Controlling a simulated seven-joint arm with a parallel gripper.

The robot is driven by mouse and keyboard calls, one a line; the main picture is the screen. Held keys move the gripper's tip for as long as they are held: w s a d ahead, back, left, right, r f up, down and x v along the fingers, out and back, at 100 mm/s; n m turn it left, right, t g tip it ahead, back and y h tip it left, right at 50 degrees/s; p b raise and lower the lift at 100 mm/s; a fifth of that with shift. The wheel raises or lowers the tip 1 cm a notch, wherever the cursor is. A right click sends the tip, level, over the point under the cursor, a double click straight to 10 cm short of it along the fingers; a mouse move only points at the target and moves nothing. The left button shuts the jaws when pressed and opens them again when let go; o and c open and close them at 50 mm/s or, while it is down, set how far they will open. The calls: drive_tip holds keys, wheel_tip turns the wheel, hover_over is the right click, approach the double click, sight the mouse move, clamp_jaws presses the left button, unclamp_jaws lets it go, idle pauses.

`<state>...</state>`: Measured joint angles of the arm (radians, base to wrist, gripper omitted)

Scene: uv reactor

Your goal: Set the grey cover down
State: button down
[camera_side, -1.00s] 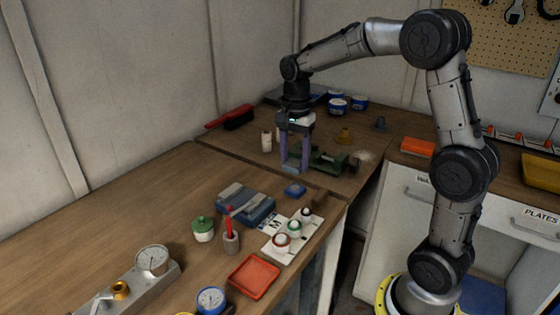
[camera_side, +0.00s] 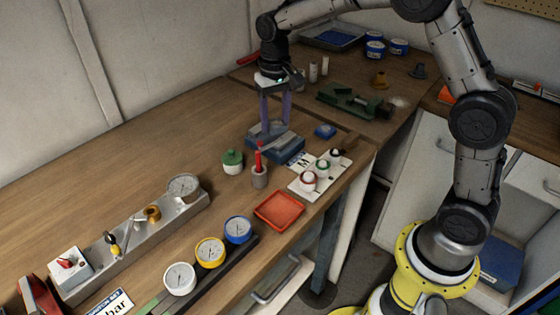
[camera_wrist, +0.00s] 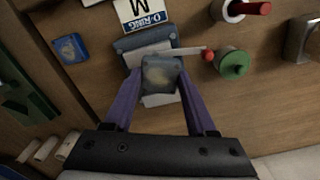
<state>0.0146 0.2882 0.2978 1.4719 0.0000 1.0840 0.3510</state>
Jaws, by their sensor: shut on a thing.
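My gripper (camera_wrist: 160,82), with two purple fingers, is shut on the grey cover (camera_wrist: 160,74), a small boxy piece between the fingertips in the wrist view. In the side view, my gripper (camera_side: 271,129) points down at the blue-grey unit (camera_side: 289,147) on the bench. The unit also shows in the wrist view (camera_wrist: 144,42), partly hidden behind the cover. A pale lever with a red ball end (camera_wrist: 207,55) extends from beside the cover. I cannot tell whether the cover touches the unit or hangs just above it.
A green-lidded jar (camera_side: 232,162), a grey holder with a red-handled tool (camera_side: 259,176), a white O-ring board (camera_side: 304,187) and a blue block (camera_side: 325,131) stand close by. A red tray (camera_side: 279,211) lies in front.

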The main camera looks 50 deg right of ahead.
drive_tip(key=shift+w+a+f, duration=0.25)
drive_tip(key=shift+a, duration=0.15)
drive_tip(key=shift+s+f+m, duration=0.15)
drive_tip(key=shift+s+m, duration=0.35)
drive_tip(key=shift+m, duration=0.3)
drive_tip(key=s+d+r+m, duration=0.6)
drive_tip(key=s+d+m, duration=0.3)
drive_tip(key=s+m, duration=0.2)
drive_tip(key=shift+d+r, duration=0.4)
